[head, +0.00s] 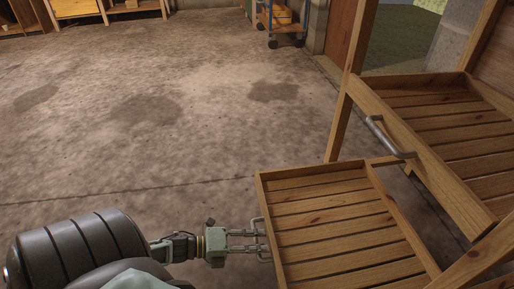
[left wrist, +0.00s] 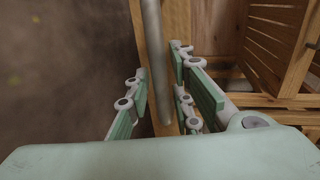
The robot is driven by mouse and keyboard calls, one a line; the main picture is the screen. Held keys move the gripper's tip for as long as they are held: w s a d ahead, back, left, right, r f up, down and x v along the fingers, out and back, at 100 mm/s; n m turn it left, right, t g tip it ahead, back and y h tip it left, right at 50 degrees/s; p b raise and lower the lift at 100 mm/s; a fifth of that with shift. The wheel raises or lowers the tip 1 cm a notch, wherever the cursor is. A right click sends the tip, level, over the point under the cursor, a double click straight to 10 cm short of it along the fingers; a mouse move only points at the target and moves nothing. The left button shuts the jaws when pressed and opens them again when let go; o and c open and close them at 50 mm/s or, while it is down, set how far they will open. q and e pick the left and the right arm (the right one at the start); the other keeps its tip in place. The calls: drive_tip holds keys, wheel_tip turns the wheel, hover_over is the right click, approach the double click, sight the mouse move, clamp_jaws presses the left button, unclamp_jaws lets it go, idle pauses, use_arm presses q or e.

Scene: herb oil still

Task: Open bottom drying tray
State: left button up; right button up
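The bottom drying tray (head: 330,225), a slatted wooden drawer, sticks far out of the wooden rack in the head view. Its grey metal handle is on its left front edge; it shows as an upright bar in the left wrist view (left wrist: 157,75). My left gripper (head: 257,240) is at this handle. In the left wrist view its two green finger pads (left wrist: 163,100) stand apart on either side of the bar, open around it, with no clear grip on it. My right gripper is not in view.
A higher slatted tray (head: 440,125) with its own metal handle (head: 388,137) sits above and right of the bottom tray. The concrete floor (head: 170,110) to the left is clear. A wheeled cart (head: 284,22) and shelves (head: 78,12) stand at the back.

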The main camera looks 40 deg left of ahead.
use_arm(q)
drive_tip(key=shift+o, duration=0.7)
drive_tip(key=v, duration=1.2)
